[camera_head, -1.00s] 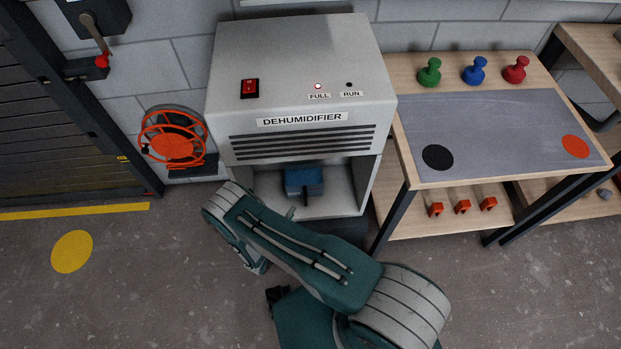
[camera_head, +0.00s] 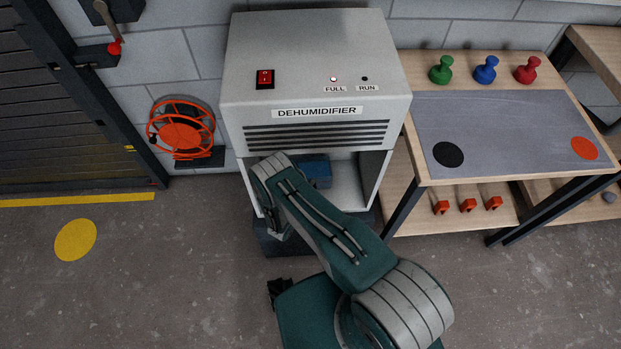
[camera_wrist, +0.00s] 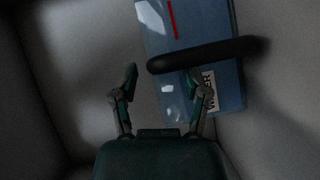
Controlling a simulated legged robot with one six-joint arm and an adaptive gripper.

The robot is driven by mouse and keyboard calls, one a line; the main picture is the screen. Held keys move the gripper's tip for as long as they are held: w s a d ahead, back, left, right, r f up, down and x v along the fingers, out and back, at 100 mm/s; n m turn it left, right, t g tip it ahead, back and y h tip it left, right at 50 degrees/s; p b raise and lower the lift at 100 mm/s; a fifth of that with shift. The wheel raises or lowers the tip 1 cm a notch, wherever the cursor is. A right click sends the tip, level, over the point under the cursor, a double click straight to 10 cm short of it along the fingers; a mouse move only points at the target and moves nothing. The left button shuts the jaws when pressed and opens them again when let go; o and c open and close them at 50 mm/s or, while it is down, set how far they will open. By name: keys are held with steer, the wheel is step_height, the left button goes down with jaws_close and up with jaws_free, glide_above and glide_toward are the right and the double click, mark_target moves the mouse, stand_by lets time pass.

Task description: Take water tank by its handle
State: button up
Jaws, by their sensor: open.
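The water tank (camera_wrist: 215,22) is a blue box inside the dehumidifier's open bay, with a red line and a partly covered label on it. Its dark bar handle (camera_wrist: 225,53) crosses it in the wrist view. My gripper (camera_wrist: 168,85) is open and empty, short of the handle. Its right finger overlaps the tank's face in the picture; its left finger is over the bay floor, left of the tank. I cannot tell whether a finger touches the tank. In the head view the tank (camera_head: 318,172) shows only in part, and my arm hides the gripper and handle.
The dehumidifier (camera_head: 315,60) has pale walls close around the bay, and its FULL lamp is lit. A workbench (camera_head: 465,172) with coloured knobs stands to the right. An orange hose reel (camera_head: 181,134) is on the wall to the left. The floor in front is clear.

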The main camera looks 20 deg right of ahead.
steer(key=shift+d, duration=0.3)
jaws_close()
steer(key=shift+a+r, duration=0.1)
steer(key=shift+a, duration=0.05)
